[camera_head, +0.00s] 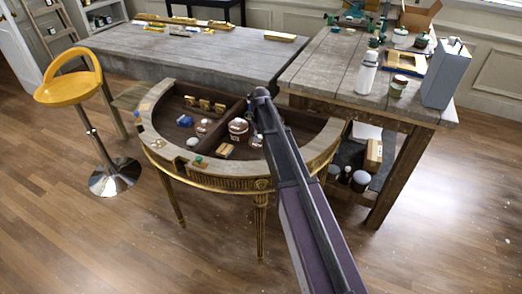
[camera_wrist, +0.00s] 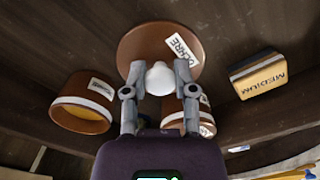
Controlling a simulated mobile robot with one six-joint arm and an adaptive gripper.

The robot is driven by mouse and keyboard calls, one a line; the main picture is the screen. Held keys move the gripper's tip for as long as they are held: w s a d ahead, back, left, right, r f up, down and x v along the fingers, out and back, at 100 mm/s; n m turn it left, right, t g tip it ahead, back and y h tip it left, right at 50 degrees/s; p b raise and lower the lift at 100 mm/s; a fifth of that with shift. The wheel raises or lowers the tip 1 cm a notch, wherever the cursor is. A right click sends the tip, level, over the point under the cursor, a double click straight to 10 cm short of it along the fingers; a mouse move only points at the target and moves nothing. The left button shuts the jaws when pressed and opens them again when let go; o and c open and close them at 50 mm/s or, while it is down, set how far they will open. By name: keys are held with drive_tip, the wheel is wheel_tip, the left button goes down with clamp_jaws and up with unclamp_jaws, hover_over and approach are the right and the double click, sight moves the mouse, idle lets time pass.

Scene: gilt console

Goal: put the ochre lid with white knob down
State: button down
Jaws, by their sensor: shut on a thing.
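The ochre lid is a round brown disc (camera_wrist: 140,40) with a label reading "OCHRE" and a white knob (camera_wrist: 158,82), at the top middle of the wrist view. My gripper (camera_wrist: 159,75) is shut on the white knob, one finger on each side. A brown open-looking pot with a pale band and label (camera_wrist: 80,112) is at the left. A second brown labelled pot (camera_wrist: 205,122) is partly hidden behind the right finger. In the head view, my arm covers the gripper, and I cannot make out the lid clearly.
A yellow block labelled "MEDIUM" (camera_wrist: 258,77) lies right of the lid. The half-round gilt console (camera_head: 180,160) has a raised rim and a dark divider. Its well holds a blue lump (camera_head: 184,121), brown pots (camera_head: 238,131) and brass pieces (camera_head: 205,105). A grey table (camera_head: 180,50) stands behind.

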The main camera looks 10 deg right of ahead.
sight(260, 142)
drive_tip(key=shift+f, duration=0.4)
drive_tip(key=shift+f+b, duration=1.85)
drive_tip(key=shift+b, duration=0.15)
drive_tip(key=shift+f, duration=0.15)
drive_tip(key=shift+c, duration=2.1)
unclamp_jaws()
wheel_tip(260, 142, up, 12)
drive_tip(key=p, duration=1.2)
drive_tip(key=shift+r, duration=0.2)
drive_tip(key=shift+s, duration=0.1)
